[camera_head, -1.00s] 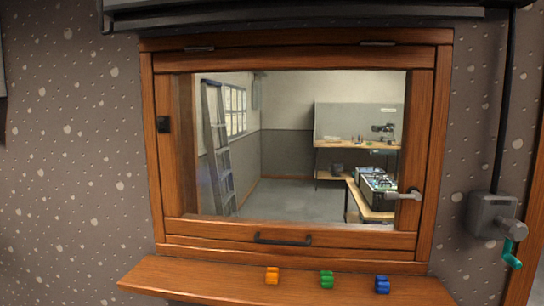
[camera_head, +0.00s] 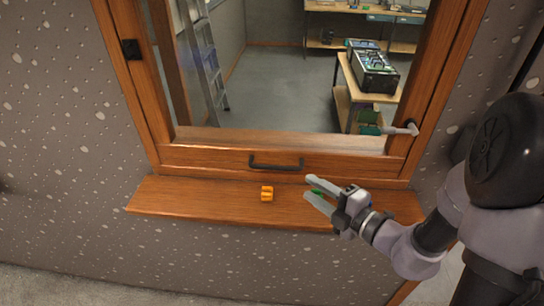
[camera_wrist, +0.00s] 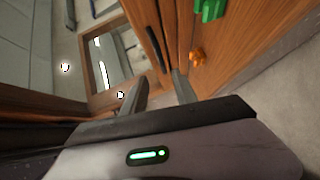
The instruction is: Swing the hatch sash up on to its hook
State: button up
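The hatch sash (camera_head: 215,155) is a wooden frame around a clear opening and hangs down in its surround. A dark bar handle (camera_head: 276,164) is on its bottom rail; it also shows in the wrist view (camera_wrist: 155,49). A silver lever (camera_head: 402,130) is on the right stile, pointing left. My gripper (camera_head: 309,188) is open and empty, just right of and below the bar handle, over the sill. In the wrist view both fingers (camera_wrist: 160,78) are spread with nothing between them, the handle lying beyond them. The hook and the sash's top edge are out of view.
A black fitting (camera_head: 131,48) is on the left stile. Speckled wall surrounds the hatch; a room with benches shows beyond.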

aim_at(278, 168)
jog(key=b+x, duration=0.1)
jog(key=x, duration=1.2)
jog(key=shift+w+a+f, duration=0.1)
jog(key=shift+a, duration=0.15)
grip_shut()
dwell(0.5)
